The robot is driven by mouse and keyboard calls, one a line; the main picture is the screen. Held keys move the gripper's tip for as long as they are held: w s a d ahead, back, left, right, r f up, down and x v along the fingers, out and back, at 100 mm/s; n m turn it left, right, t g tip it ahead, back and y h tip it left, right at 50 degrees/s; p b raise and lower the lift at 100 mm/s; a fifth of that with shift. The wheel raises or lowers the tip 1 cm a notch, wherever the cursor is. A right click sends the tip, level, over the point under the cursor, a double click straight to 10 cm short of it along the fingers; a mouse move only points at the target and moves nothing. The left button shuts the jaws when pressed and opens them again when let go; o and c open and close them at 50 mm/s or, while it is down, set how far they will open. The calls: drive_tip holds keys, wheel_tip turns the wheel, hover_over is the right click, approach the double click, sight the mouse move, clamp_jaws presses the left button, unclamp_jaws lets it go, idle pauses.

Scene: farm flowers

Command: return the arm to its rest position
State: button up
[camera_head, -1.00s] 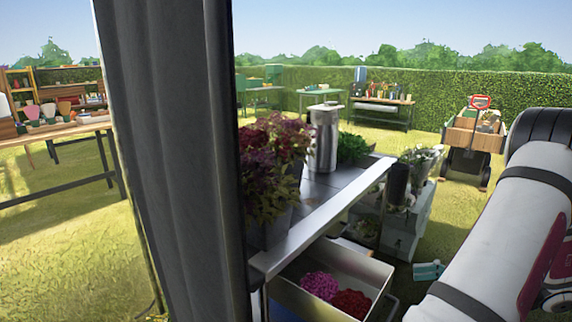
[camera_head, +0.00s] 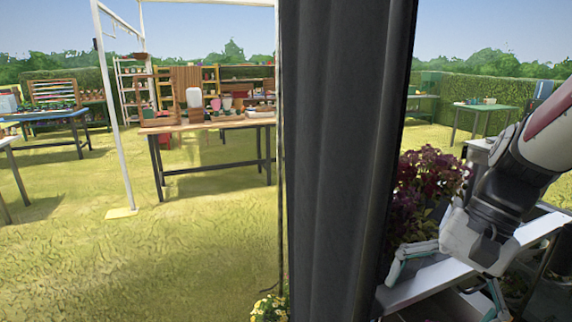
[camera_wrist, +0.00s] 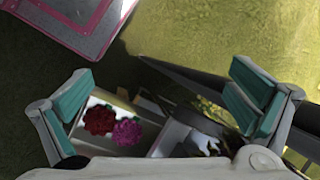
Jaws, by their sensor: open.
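My gripper (camera_head: 443,270) is at the right of the head view, in front of the metal table (camera_head: 440,282) and beside the dark red flowers. Its two teal-padded fingers are spread wide with nothing between them. In the wrist view my gripper (camera_wrist: 163,103) shows the same wide gap. Beyond the fingers, a red flower head (camera_wrist: 100,120) and a magenta flower head (camera_wrist: 127,132) lie in an open drawer or box, apart from the pads. My arm reaches in from the right edge of the head view.
A dark curtain-like post (camera_head: 345,160) stands tall just left of my gripper. Dark red potted flowers (camera_head: 428,180) stand on the metal table. Yellow flowers (camera_head: 270,307) sit at the post's foot. Open grass (camera_head: 150,260) lies to the left, with a wooden table (camera_head: 210,125) beyond.

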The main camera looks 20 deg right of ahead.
drive_tip(key=s+a+r+n+t+h+p, duration=0.4)
drive_tip(key=s+a+r+n+p, duration=0.1)
drive_tip(key=a+r+n, duration=0.4)
drive_tip(key=shift+s+a+r+n+h+p, duration=0.15)
drive_tip(key=shift+a+r+n+h+p, duration=0.2)
drive_tip(key=shift+a+n, duration=0.65)
